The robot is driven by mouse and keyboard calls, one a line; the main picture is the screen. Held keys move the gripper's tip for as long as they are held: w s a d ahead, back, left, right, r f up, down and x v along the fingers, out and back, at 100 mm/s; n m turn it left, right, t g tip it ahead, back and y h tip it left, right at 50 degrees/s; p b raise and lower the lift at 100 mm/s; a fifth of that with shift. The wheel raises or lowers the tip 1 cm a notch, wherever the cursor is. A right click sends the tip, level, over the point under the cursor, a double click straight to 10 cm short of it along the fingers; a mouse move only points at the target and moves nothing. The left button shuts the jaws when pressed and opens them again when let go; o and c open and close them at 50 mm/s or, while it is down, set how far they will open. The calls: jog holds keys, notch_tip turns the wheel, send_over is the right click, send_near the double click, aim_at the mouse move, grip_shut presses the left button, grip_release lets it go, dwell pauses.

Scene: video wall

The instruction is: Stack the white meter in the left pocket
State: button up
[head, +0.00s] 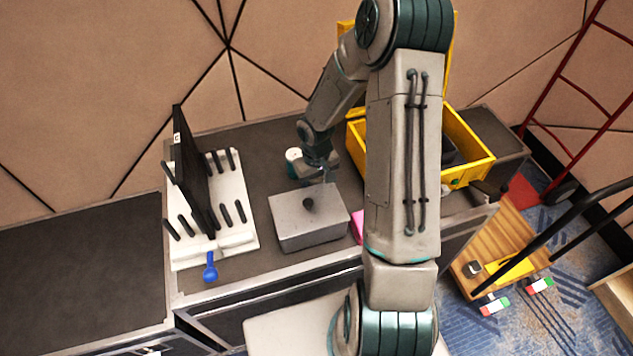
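My arm reaches over the dark counter (262,150), and my gripper (322,178) points down just behind a grey box. The fingers are small and partly lost against the box, so I cannot tell if they are open or shut. A small white round thing (293,155) with a dark side stands just left of my gripper; I cannot tell if it is the white meter. A yellow bin (478,160) stands at the right, largely hidden behind my arm, with something dark inside. I cannot make out a left pocket.
The grey box (310,235) has a black knob on top. A white rack (238,205) with black pegs holds a dark upright panel (190,175). A blue object (210,268) lies before it. A pink object (357,225) shows beside my arm. A wooden cart (490,262) stands on the floor.

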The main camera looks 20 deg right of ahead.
jog(key=shift+f, duration=0.15)
jog(key=o, duration=1.1)
